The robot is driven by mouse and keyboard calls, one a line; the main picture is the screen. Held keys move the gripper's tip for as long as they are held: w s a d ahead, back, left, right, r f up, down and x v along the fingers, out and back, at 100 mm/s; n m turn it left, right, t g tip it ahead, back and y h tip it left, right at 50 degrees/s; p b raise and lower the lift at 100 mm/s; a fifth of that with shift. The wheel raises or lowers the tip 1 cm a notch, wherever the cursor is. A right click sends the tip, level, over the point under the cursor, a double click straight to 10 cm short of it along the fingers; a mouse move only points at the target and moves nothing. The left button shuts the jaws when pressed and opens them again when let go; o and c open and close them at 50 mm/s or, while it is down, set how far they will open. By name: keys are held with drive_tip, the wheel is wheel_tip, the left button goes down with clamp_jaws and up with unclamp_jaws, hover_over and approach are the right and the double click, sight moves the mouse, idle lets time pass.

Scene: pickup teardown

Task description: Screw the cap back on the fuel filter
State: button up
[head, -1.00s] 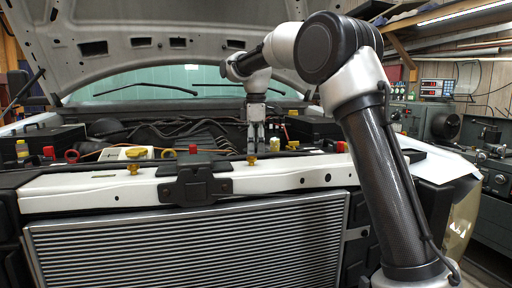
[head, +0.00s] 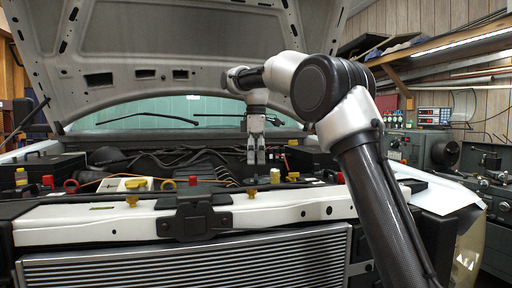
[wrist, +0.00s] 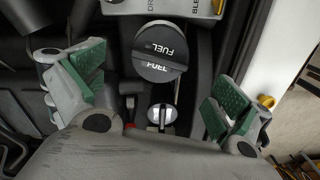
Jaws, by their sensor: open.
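In the wrist view a round black cap (wrist: 160,44) marked FUEL lies between my fingers, towards the top of the picture. A second FUEL label shows on the dark part just below its raised bar; I cannot tell whether this is the same piece or the filter body. My gripper (wrist: 157,86) is open, with green pads wide apart on the left and right, touching nothing that I can see. In the head view my gripper (head: 256,160) points down over the engine bay behind the front crossmember. The fuel filter is not clear there.
A small silver-topped part (wrist: 162,114) stands below the cap. A pale labelled box (wrist: 165,7) is close above it. The white crossmember (head: 100,222) runs in front of the bay, with the radiator (head: 190,262) below. The raised hood (head: 160,50) hangs overhead.

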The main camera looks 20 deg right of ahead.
wheel_tip(320, 180, up, 5)
drive_tip(key=m+t+y, duration=0.2)
drive_tip(key=y, duration=0.2)
hover_over(256, 176)
drive_tip(key=s+d, duration=0.1)
drive_tip(key=d, duration=0.1)
wheel_tip(256, 176, down, 6)
drive_tip(key=shift+s+r, duration=0.1)
drive_tip(key=shift+s, duration=0.05)
drive_tip(key=x, duration=0.7)
